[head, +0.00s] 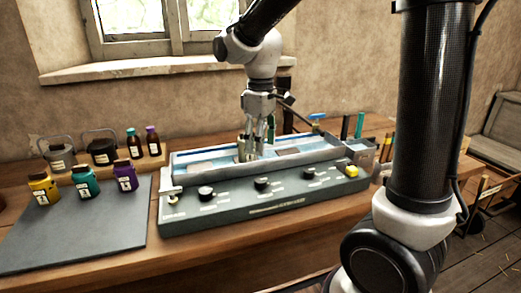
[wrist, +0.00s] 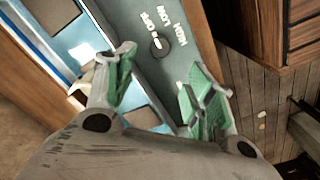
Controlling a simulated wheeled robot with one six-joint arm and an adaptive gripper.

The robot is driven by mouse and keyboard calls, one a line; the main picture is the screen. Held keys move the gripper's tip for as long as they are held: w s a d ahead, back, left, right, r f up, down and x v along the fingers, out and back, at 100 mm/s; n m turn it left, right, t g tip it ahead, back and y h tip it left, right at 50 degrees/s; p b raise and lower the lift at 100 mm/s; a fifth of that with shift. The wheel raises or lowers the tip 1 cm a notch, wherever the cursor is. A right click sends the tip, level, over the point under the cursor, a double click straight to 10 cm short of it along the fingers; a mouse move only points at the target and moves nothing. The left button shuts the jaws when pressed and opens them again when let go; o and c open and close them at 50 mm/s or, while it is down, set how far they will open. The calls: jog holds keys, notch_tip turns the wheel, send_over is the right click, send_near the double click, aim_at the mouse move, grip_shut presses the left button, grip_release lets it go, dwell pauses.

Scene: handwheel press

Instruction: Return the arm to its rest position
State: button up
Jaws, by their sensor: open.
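My gripper (head: 254,150) hangs from my arm over the blue-and-white trough of the grey machine (head: 265,212) in the head view. In the wrist view my gripper (wrist: 165,88) is open, its two green-padded fingers apart with nothing between them. A black knob (wrist: 160,46) with white lettering shows beyond the fingers on the grey panel. From these views I cannot tell how high the fingertips are above the machine. My arm reaches in from the top, with a large dark link of mine at the right.
The panel carries several black knobs (head: 262,184) and a yellow button (head: 351,171). Pens (head: 385,147) stand at right. A window (head: 155,20) is behind.

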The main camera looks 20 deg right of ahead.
dwell(0.4)
jog(key=s+d+r+m+t, duration=0.2)
jog(key=s+d+m, duration=0.2)
jog(key=s+d, duration=0.3)
jog(key=s+d+r+m+t, duration=0.2)
jog(key=s+d+m, duration=0.3)
jog(key=s+d, duration=0.3)
jog(key=s+r, duration=0.1)
jog(key=s, duration=0.3)
jog(key=shift+r, duration=0.35)
